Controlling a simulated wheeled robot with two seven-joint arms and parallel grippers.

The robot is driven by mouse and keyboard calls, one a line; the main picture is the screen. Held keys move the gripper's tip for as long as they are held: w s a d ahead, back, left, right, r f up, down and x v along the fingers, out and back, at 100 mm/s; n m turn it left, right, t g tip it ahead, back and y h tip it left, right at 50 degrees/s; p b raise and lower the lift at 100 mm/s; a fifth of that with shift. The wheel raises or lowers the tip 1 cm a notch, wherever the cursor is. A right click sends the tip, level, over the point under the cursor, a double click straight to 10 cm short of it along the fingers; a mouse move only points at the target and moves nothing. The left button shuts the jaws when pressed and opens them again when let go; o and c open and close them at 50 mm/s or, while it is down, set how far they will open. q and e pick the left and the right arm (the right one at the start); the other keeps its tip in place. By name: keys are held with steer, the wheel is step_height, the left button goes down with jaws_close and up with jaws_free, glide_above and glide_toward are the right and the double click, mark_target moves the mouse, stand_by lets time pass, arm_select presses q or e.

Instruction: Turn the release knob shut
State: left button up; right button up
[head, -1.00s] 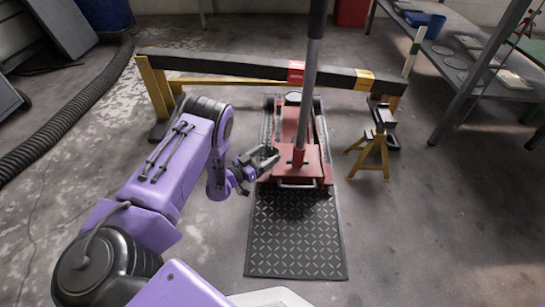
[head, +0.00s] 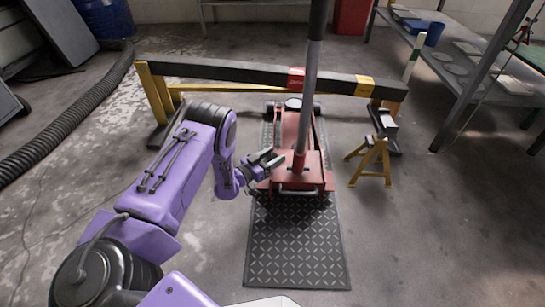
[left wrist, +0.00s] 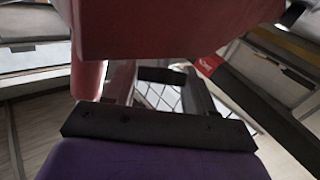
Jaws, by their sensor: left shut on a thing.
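The red floor jack (head: 313,172) stands on the floor with its long grey handle (head: 308,100) upright. My left gripper (head: 276,160) is at the left side of the handle's base, close against the jack. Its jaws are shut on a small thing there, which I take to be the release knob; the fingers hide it. In the left wrist view the red jack body (left wrist: 170,30) fills the top, close to the dark gripper parts (left wrist: 160,126). My right gripper is not in view.
A black beam (head: 220,70) on yellow stands crosses behind the jack. A yellow jack stand (head: 372,160) is at its right. A patterned dark mat (head: 297,245) lies in front. A metal shelf (head: 480,70) is at the right, and a black hose (head: 60,125) at the left.

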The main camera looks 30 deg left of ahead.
arm_select(q)
steer(key=shift+m+h, duration=0.3)
steer(key=m+g+h, duration=0.2)
steer(key=m+h, duration=0.2)
steer(key=m, duration=0.1)
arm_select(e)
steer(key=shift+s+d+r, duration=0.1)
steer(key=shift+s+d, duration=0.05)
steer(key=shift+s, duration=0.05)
arm_select(q)
steer(key=shift+s+m+g+h+p, duration=0.1)
steer(key=shift+m+g+h+p, duration=0.1)
steer(key=shift+m+g+h, duration=1.15)
steer(key=shift+m+g+h+p, duration=0.2)
steer(key=shift+m+g+h, duration=0.55)
steer(key=shift+m, duration=1.1)
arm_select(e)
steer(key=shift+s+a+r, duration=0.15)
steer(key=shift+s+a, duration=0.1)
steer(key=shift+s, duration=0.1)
arm_select(q)
steer(key=shift+m+g, duration=0.3)
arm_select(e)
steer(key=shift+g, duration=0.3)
arm_select(q)
steer(key=o, duration=0.9)
